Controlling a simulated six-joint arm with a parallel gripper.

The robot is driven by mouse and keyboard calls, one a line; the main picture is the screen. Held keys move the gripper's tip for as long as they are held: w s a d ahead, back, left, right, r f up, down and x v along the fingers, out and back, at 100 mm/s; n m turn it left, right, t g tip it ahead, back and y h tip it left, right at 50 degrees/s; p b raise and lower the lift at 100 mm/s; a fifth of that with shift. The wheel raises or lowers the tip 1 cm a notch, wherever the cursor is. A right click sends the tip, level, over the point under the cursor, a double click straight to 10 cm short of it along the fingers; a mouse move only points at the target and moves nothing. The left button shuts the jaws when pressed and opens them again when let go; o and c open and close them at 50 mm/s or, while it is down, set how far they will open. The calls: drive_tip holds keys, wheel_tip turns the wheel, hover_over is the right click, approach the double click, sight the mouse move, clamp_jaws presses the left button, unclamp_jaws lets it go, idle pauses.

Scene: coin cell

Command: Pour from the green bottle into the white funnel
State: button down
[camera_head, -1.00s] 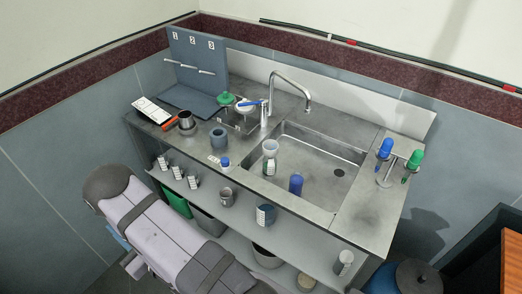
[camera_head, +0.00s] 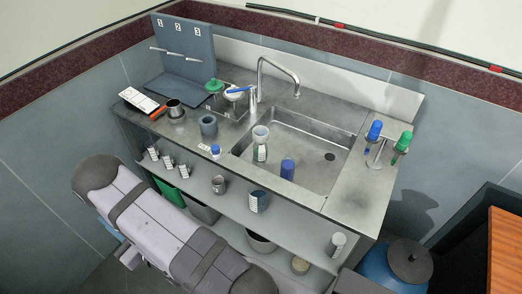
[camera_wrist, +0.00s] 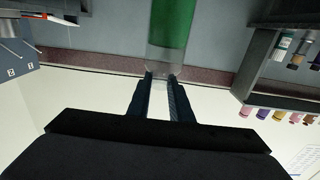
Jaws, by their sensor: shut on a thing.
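My gripper (camera_wrist: 162,76) is shut on the clear end of the green bottle (camera_wrist: 172,25), at the top middle of the wrist view. The bottle's far end is cut off by the frame edge. Neither my gripper nor this bottle can be made out in the head view. A white funnel-like cup (camera_head: 260,133) sits on top of a small container with a green-and-white label (camera_head: 260,153) at the sink's near left. Another white bowl-shaped piece (camera_head: 236,94) stands beside a green cap (camera_head: 212,86) at the back; I cannot tell which white piece is the funnel.
The sink (camera_head: 312,130) holds a blue cylinder (camera_head: 287,168). The tap (camera_head: 278,66) arches over it. A stand with blue and green handles (camera_head: 374,130) is at right. A grey cup (camera_head: 208,125) and a metal cup (camera_head: 175,109) stand left. The counter's right side is mostly clear.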

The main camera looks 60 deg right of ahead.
drive_tip(key=shift+d, duration=0.1)
idle(0.4)
drive_tip(key=s+d+r+m+g+h+p, duration=0.1)
drive_tip(key=d+r+m+g+h, duration=0.3)
drive_tip(key=d, duration=1)
drive_tip(key=s+d+r+m+g+h+p, duration=0.1)
drive_tip(key=d+r+m+g+h, duration=0.45)
drive_tip(key=d, duration=0.85)
drive_tip(key=s+d+r+m+g+h+p, duration=0.15)
drive_tip(key=d+m+h, duration=0.4)
drive_tip(key=d, duration=0.85)
drive_tip(key=s+d+f+m+g+h+b, duration=0.1)
drive_tip(key=s+d+f+m+g+h, duration=0.2)
drive_tip(key=d+g, duration=0.4)
drive_tip(key=shift+s+d+f, duration=0.15)
drive_tip(key=shift+d+f, duration=0.5)
drive_tip(key=shift+f, duration=0.25)
drive_tip(key=shift+s, duration=0.1)
